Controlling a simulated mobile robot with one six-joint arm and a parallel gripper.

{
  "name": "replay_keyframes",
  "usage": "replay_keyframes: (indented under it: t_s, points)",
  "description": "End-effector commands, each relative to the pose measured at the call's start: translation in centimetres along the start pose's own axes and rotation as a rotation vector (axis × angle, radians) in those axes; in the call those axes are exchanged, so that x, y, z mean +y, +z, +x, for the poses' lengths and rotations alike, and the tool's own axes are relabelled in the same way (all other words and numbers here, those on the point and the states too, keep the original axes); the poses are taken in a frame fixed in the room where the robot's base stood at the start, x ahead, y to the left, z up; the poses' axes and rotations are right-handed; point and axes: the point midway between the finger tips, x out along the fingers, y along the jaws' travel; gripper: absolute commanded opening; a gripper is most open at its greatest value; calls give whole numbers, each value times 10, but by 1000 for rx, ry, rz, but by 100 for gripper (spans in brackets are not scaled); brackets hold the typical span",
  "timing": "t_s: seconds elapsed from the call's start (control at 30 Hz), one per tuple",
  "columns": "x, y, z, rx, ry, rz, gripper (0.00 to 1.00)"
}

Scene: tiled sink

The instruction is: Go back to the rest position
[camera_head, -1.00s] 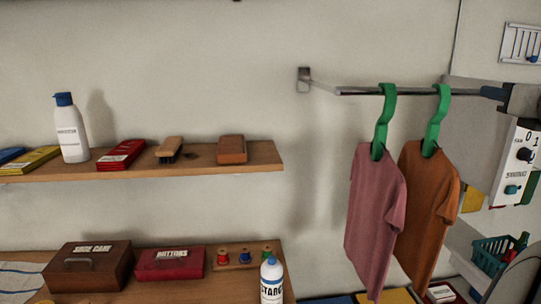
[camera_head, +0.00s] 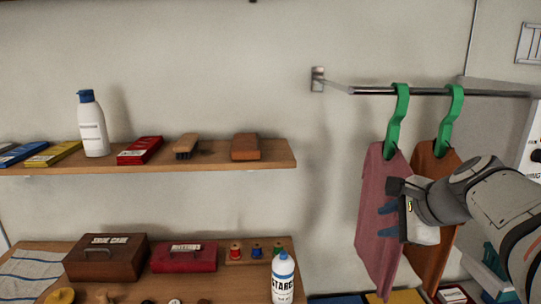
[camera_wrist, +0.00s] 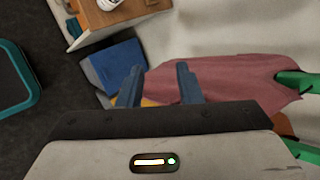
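My gripper (camera_head: 384,220) is in front of the hanging shirts in the head view, its blue fingers pointing left. The fingers are apart and nothing shows between them, also in the wrist view (camera_wrist: 158,74). A pink shirt (camera_head: 375,240) and an orange shirt (camera_head: 427,164) hang from green hangers (camera_head: 396,120) on the metal rail (camera_head: 430,91). My gripper and arm hide parts of both shirts. In the wrist view the pink shirt (camera_wrist: 235,80) lies just beyond the fingers; whether they touch it cannot be told.
At left, a wooden shelf (camera_head: 200,159) holds a white bottle (camera_head: 92,125), a brush and boxes. Below, a wooden surface (camera_head: 125,289) holds a shoe care box (camera_head: 106,258), a red button box (camera_head: 184,257), spools and a starch bottle (camera_head: 283,279). Bare wall lies between shelf and shirts.

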Motion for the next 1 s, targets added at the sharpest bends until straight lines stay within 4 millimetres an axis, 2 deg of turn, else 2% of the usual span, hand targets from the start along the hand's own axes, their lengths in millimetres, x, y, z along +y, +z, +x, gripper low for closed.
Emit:
replay_keyframes:
  t_s: [0.03, 0.1, 0.2, 0.4, 0.53, 0.6, 1.0]
  points:
    - [33, 17, 15, -7, 98, -189, 32]
    - [75, 28, 28, -17, 221, -451, 32]
    - [124, 37, 38, -49, 364, -786, 32]
    - [193, 39, 43, -140, 570, -1326, 32]
    - [227, 35, 42, -213, 678, -1635, 32]
    - [239, 26, 56, -203, 673, -1629, 32]
    - [282, 8, 100, -185, 655, -1630, 32]
